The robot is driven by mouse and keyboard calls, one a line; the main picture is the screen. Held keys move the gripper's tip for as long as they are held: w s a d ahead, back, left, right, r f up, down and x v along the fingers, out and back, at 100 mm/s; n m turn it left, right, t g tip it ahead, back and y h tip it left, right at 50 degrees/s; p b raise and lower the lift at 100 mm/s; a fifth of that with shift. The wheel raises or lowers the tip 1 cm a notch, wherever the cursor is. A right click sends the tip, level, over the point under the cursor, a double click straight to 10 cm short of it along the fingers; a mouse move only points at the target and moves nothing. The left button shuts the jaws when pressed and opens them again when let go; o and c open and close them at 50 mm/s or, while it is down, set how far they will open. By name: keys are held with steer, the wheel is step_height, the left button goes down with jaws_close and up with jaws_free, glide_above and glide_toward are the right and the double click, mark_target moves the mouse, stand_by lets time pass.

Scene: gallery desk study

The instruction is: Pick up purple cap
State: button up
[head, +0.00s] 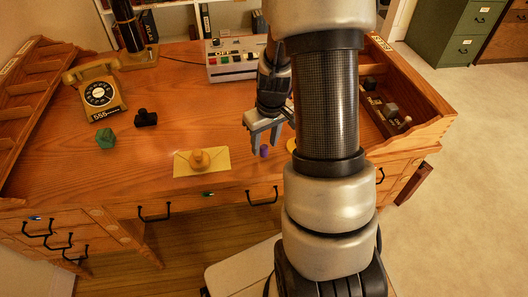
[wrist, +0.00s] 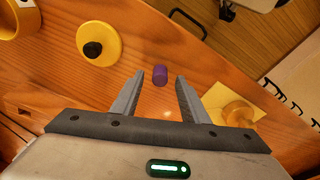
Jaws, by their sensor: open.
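The purple cap (head: 264,151) is a small purple cylinder on the wooden desk, near its front edge, in the head view. In the wrist view the cap (wrist: 160,75) lies just beyond my fingertips, roughly centred between them. My gripper (head: 266,134) is open and empty, its fingers pointing down over the desk beside the cap. The fingers also show in the wrist view (wrist: 160,80), spread apart with nothing between them. I cannot tell the exact height of the fingertips above the desk.
A yellow envelope (head: 218,167) with a stamp-like knob (head: 199,158) lies left of the cap. A yellow disc with a black knob (wrist: 100,45) is close by. A black stamp (head: 146,118), green block (head: 104,138) and yellow telephone (head: 98,92) stand further left. A switch box (head: 238,72) stands behind.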

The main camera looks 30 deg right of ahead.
steer(key=shift+w+f, duration=0.1)
steer(key=shift+f, duration=0.3)
steer(key=shift+c, duration=0.2)
jaws_close()
steer(key=shift+r, duration=0.1)
